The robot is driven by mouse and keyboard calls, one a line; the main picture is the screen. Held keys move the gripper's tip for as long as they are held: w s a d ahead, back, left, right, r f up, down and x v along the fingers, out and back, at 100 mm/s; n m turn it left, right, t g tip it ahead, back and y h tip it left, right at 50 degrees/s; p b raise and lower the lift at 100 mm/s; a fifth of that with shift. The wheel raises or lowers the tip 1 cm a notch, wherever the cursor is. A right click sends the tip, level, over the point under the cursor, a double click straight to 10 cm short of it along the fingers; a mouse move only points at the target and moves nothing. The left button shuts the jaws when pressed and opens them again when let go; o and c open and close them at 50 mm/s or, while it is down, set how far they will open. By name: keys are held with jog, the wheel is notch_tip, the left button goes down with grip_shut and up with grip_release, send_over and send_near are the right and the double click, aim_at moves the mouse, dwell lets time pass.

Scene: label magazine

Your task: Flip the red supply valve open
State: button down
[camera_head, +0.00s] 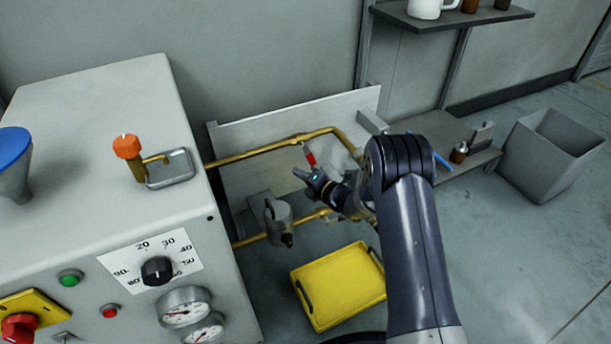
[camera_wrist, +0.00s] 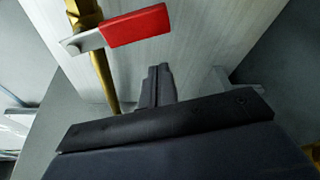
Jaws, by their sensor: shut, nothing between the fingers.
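The red valve lever (camera_head: 309,157) sits on the upper brass pipe (camera_head: 270,149) in front of a pale backboard. In the wrist view the red handle (camera_wrist: 137,26) stands out sideways to the right from the brass pipe (camera_wrist: 103,72), across the pipe's line, on a flat metal arm. My gripper (camera_head: 303,173) is just below the lever in the head view. In the wrist view its fingers (camera_wrist: 158,75) are together and empty, below and right of the red handle, with a visible gap between them.
A grey machine cabinet (camera_head: 110,235) with knobs and gauges stands at the left. A yellow tray (camera_head: 338,286) lies on the floor. A bench (camera_head: 470,160) and a grey bin (camera_head: 551,153) are at the right.

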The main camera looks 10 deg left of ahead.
jog(key=p+v, duration=0.3)
jog(key=v, duration=0.7)
jog(key=shift+a, duration=0.1)
jog(key=shift+s+a+m+t, duration=0.1)
jog(key=shift+a+m+t, duration=0.5)
jog(key=shift+a, duration=0.25)
jog(key=shift+s+a+f+m+t+h, duration=0.1)
jog(key=shift+a+m+t+h, duration=0.25)
jog(key=shift+t, duration=0.2)
jog(key=shift+s+a+m+t+h, duration=0.1)
jog(key=shift+a+m+t+h, duration=0.15)
jog(key=shift+m+t, duration=0.25)
jog(key=shift+s+a+f+m+t+h, duration=0.1)
jog(key=shift+m+t+h, duration=0.3)
jog(key=shift+t, duration=0.15)
jog(key=shift+s+f+m+t+h, duration=0.3)
jog(key=shift+m+t+h, duration=0.35)
jog(key=shift+t+h, duration=0.15)
jog(key=shift+s+d+f+m+t+h, duration=0.15)
jog(key=shift+s+d+m+t+h, duration=0.1)
jog(key=shift+m+t+h, duration=0.25)
jog(key=shift+s+d+f+m+t+h, duration=0.1)
jog(key=shift+s+d+m+t+h, duration=0.15)
jog(key=shift+h, duration=0.45)
